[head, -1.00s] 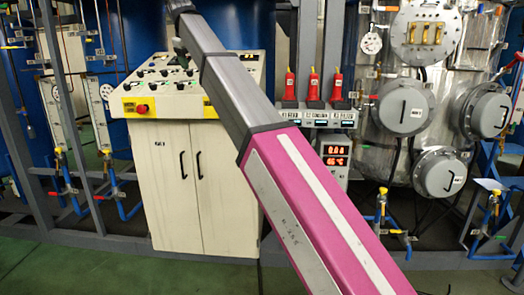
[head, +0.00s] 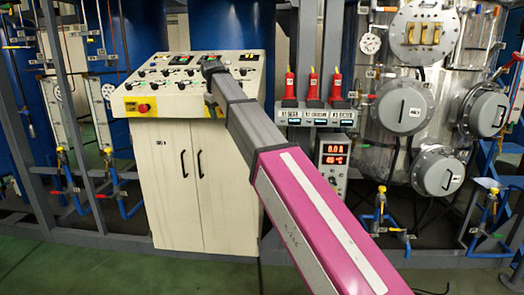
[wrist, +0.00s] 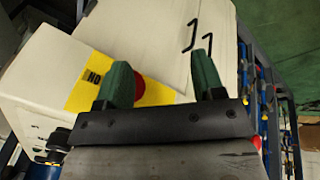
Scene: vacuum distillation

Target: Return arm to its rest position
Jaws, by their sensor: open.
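My gripper shows in the wrist view (wrist: 162,80) with its two green fingers spread wide and nothing between them. Behind the fingers are the white control cabinet and its yellow strip (wrist: 84,88). A red button (wrist: 139,88) shows partly behind the left finger. In the head view my arm slants up and left from the lower right, ending in front of the control panel's (head: 165,85) right half. My gripper is small and dark there and its fingers are hard to make out. The arm's end hides part of the panel.
The red emergency button (head: 144,108) is on the panel's front left. A metal vessel with round flanges (head: 402,108) is further right. Green floor (head: 120,275) is clear in front.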

